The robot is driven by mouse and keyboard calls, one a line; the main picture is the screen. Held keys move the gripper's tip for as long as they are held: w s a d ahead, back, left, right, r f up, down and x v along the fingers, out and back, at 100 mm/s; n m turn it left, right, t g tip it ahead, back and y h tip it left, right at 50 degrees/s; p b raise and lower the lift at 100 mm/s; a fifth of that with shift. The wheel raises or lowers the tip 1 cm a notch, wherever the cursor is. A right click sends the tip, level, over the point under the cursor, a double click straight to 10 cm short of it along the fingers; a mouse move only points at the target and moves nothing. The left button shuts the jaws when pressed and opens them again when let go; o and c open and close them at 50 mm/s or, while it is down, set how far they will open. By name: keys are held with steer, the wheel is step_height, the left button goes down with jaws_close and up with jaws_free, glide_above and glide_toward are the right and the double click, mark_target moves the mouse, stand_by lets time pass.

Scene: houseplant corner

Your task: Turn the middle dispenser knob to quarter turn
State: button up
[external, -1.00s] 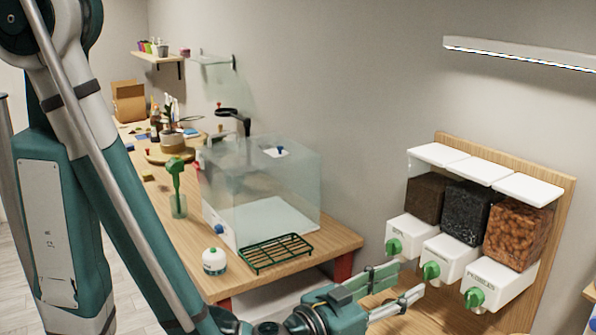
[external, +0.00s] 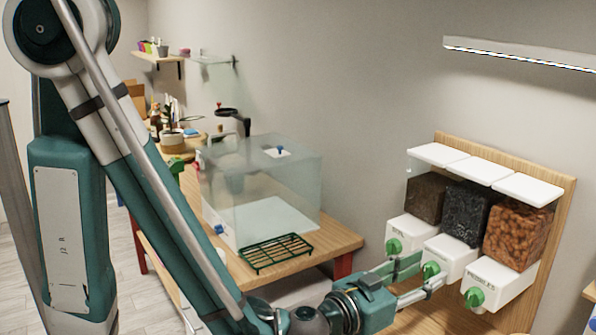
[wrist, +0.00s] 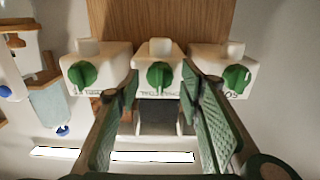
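The middle dispenser knob is a green knob (external: 431,270) on the white front of the middle dispenser (external: 449,250); the container above holds dark granular material. In the wrist view the knob (wrist: 160,75) sits centrally, its raised grip running roughly up and down the picture. My gripper (external: 433,267) is open, with its fingers at either side of the knob. The wrist view also shows my gripper (wrist: 160,80) with a finger left and right of the knob and visible gaps. I cannot tell whether the fingertips reach as deep as the knob.
The soil knob (external: 394,246) and pebbles knob (external: 474,297) flank the middle one closely. All dispensers hang on a wooden board (external: 563,215). A table with a glass tank (external: 260,185) and a green rack (external: 275,253) stands left of them.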

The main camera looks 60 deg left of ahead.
steer(key=c, duration=0.9)
steer(key=shift+m, duration=0.5)
steer(key=m, duration=0.2)
steer(key=shift+m+b, duration=0.3)
steer(key=shift+b, duration=0.1)
steer(key=m, duration=0.3)
steer(key=shift+d+f+m, duration=0.1)
steer(key=shift+m, duration=0.3)
steer(key=m+b, duration=0.1)
steer(key=m, duration=0.4)
steer(key=shift+d, duration=0.1)
steer(key=m, duration=0.5)
steer(key=shift+f+b, duration=0.1)
steer(key=shift+b, duration=0.25)
steer(key=shift+m, duration=0.3)
